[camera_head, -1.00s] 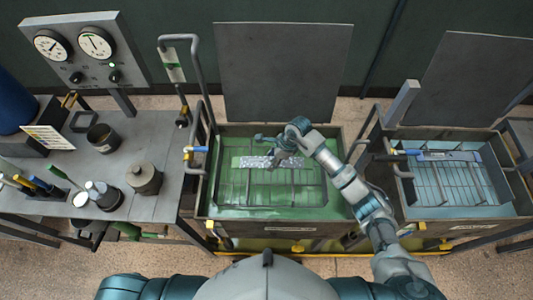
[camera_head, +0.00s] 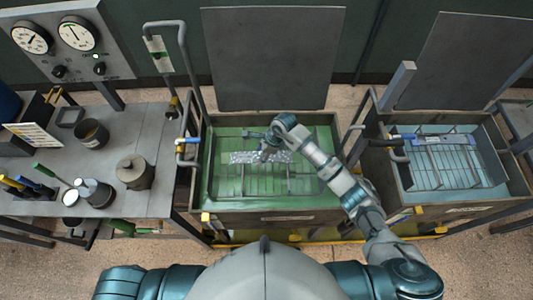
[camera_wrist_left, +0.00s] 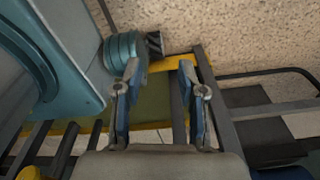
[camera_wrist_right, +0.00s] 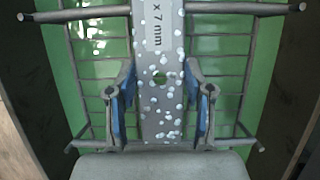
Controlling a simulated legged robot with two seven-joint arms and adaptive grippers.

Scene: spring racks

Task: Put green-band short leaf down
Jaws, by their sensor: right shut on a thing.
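My right gripper (camera_head: 268,148) is over the left, green-filled tank (camera_head: 323,205) and shut on the short leaf (camera_head: 245,157). The leaf is a flat grey strip with white spots or bubbles over it; it lies across the wire rack (camera_head: 255,180) in the tank. I cannot make out a green band. My left gripper (camera_wrist_left: 160,85) is open and empty in the left wrist view, away from the tanks.
A second tank (camera_head: 480,209) at the right holds a rack with another grey leaf (camera_head: 440,139). A bench (camera_head: 125,200) with cups and tool handles stands at the left. Upright dark lids (camera_head: 270,60) stand behind the tanks. A tall bent pipe (camera_head: 190,60) rises at the left tank's corner.

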